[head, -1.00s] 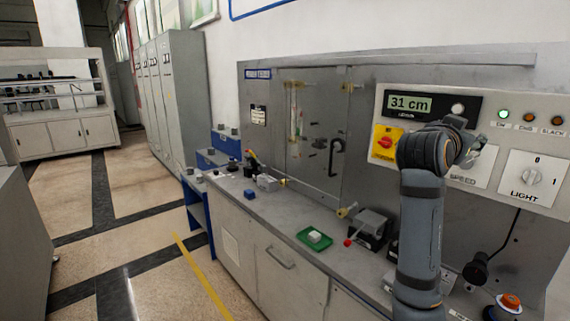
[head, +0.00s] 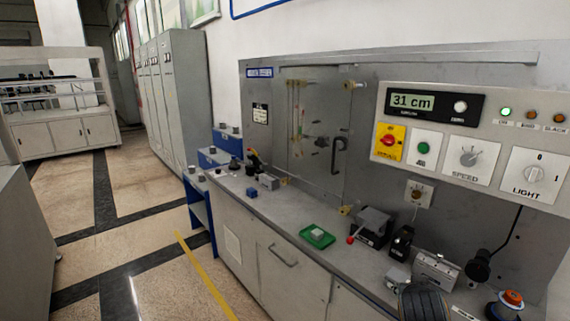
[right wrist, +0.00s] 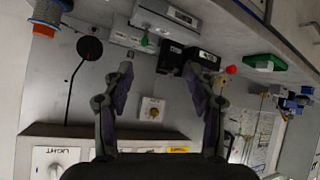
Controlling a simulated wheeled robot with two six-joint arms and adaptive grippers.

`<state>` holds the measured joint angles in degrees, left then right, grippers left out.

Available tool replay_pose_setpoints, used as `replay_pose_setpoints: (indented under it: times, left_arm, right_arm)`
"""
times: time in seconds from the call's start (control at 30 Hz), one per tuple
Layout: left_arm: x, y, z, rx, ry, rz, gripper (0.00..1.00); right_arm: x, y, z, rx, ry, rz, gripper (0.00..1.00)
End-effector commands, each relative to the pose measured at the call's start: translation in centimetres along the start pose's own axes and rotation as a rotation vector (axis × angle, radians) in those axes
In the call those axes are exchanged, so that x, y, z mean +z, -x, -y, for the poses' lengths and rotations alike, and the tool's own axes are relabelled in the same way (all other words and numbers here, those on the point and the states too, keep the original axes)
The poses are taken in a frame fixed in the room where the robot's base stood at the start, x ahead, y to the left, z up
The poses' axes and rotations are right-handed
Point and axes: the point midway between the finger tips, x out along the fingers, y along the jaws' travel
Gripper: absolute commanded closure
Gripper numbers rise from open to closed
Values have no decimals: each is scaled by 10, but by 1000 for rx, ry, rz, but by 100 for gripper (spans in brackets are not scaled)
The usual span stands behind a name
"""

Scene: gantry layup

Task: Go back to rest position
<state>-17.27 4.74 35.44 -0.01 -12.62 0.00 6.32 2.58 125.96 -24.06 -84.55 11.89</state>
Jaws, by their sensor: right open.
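My right gripper (right wrist: 158,78) shows in the right wrist view with its two dark fingers spread apart and nothing between them. It faces the bench and grey back wall, clear of the things there as far as I can see. In the head view only a dark rounded part of my right arm shows at the bottom edge, low in front of the bench; the gripper itself is out of that picture. My left gripper is in neither current view.
The control panel (head: 470,150) reads 31 cm. The bench (head: 290,215) carries a green tray (head: 317,237) with a pale block, a grey-black device (head: 371,226) with a red knob, and an orange-topped button (head: 512,298).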

Motion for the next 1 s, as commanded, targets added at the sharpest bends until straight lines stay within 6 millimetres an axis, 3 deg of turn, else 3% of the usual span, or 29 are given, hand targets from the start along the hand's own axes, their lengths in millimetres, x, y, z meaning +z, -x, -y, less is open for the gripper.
replay_pose_setpoints:
  times: [0.03, 0.1, 0.2, 0.4, 0.6, 0.87, 1.0]
  left_arm:
    - [0, 0, 0, 0, 0, -1, 60]
    - [-1, 0, 0, 1, 0, -1, 60]
    - [-1, 0, -1, 1, 1, -1, 60]
    - [-1, 0, -2, 2, 1, -1, 60]
    - [-2, 0, -3, 3, 2, -3, 60]
    - [-2, 0, -3, 4, 2, -4, 60]
    - [-3, 0, -3, 4, 2, -4, 60]
  right_arm:
    - [42, 1, 2, -34, 51, 70, 42]
    - [88, 6, 6, -86, 114, 152, 42]
    - [142, 19, 9, -153, 184, 252, 42]
    - [223, 52, 10, -266, 288, 410, 42]
    - [285, 86, 8, -366, 365, 542, 42]
    - [347, 14, 23, -351, 358, 575, 42]
    - [398, -23, 27, -346, 356, 600, 42]
